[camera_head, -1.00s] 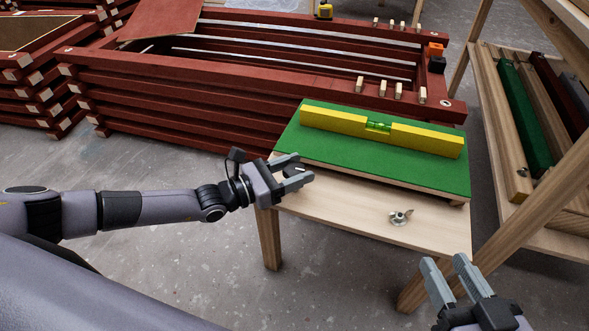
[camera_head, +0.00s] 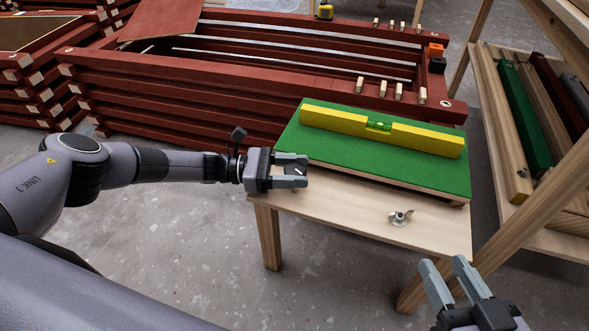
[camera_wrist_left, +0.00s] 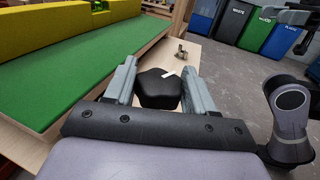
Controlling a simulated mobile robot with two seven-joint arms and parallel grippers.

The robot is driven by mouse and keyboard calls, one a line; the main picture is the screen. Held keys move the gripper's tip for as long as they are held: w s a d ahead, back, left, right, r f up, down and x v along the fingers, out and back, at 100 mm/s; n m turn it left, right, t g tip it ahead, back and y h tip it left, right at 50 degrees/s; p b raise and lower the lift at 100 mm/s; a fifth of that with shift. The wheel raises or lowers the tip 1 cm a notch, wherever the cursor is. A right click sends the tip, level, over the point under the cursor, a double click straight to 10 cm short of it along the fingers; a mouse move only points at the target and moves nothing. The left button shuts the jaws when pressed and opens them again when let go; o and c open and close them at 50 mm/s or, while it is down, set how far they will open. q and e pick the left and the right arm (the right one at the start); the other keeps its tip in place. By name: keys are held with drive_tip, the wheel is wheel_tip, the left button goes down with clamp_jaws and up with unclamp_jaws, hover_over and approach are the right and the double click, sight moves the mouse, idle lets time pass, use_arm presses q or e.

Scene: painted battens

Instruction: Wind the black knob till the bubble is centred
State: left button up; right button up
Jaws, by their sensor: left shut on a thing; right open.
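The black knob (camera_wrist_left: 160,88), with a white mark on top, sits between the fingers of my left gripper (camera_head: 303,170), which is shut on it; it also shows in the wrist view (camera_wrist_left: 164,82). The knob is at the left front corner of the green board (camera_head: 350,157). A yellow spirit level (camera_head: 335,119) lies along the back of the board. Its green vial (camera_head: 379,126) faces up; the bubble is too small to place exactly. My right gripper (camera_head: 447,268) is open and empty at the lower right, apart from the bench.
A metal wing nut (camera_head: 400,217) lies on the wooden bench (camera_head: 350,212) in front of the board. Stacked red battens (camera_head: 170,110) stand behind. A wooden rack (camera_head: 530,200) with painted battens stands at the right. Bins (camera_wrist_left: 237,20) show in the wrist view.

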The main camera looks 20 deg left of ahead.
use_arm(q)
drive_tip(key=shift+m+g, duration=0.4)
drive_tip(key=shift+g, duration=0.2)
drive_tip(key=o, duration=0.9)
drive_tip(key=shift+o, duration=0.2)
drive_tip(key=shift+s+a, duration=0.2)
drive_tip(key=shift+a, duration=0.95)
drive_tip(key=shift+s+a, duration=0.25)
drive_tip(key=shift+a, duration=0.95)
drive_tip(key=shift+s+a, duration=0.2)
drive_tip(key=shift+a, duration=0.95)
